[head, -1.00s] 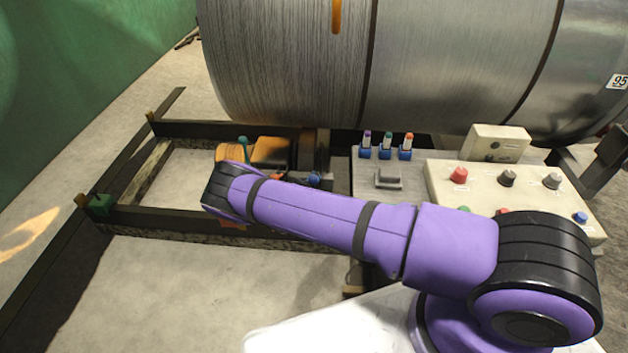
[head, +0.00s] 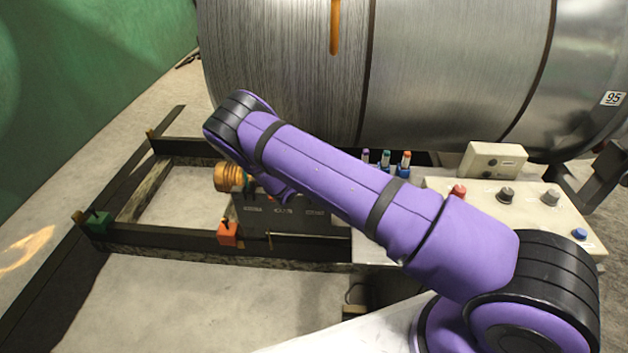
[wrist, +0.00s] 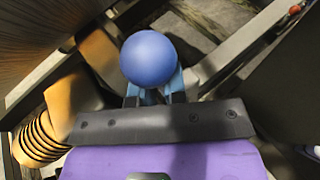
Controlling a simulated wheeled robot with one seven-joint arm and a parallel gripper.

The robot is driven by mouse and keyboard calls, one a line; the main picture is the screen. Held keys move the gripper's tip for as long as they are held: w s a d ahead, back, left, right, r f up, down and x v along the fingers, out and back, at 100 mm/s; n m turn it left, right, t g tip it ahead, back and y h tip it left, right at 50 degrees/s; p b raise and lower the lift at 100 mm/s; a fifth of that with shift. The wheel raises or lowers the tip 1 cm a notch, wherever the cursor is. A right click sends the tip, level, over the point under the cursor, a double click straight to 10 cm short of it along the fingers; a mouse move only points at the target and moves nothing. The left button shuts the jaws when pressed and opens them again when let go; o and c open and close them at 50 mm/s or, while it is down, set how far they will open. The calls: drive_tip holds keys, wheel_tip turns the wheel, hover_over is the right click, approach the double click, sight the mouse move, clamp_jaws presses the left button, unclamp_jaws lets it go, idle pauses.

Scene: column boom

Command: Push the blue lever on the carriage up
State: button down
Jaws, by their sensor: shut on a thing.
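The blue lever's round knob (wrist: 149,58) fills the upper middle of the wrist view. My gripper (wrist: 150,92) is shut on the lever there, its two blue fingers just below and partly behind the knob. The lever's lower part is hidden. In the head view the carriage (head: 285,215) is a dark grey box with an orange motor-like cylinder (head: 228,177) at its left, on dark rails. My purple arm covers its upper part, so the lever and my gripper are hidden there.
A large metal drum (head: 460,70) stands behind the carriage. A beige control panel (head: 530,205) with several knobs is at the right. An orange block (head: 228,232) and a green block (head: 97,222) sit on the front rail. Open floor lies in front.

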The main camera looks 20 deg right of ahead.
drive_tip(key=shift+w+d+n+g+y, duration=0.2)
drive_tip(key=shift+w+n+g+y, duration=0.1)
drive_tip(key=shift+w+g+y, duration=0.25)
drive_tip(key=shift+w, duration=0.15)
drive_tip(key=c, duration=1.2)
unclamp_jaws()
drive_tip(key=v, duration=1)
drive_tip(key=shift+s+a, duration=0.2)
drive_tip(key=shift+a, duration=0.1)
drive_tip(key=shift+r, duration=0.1)
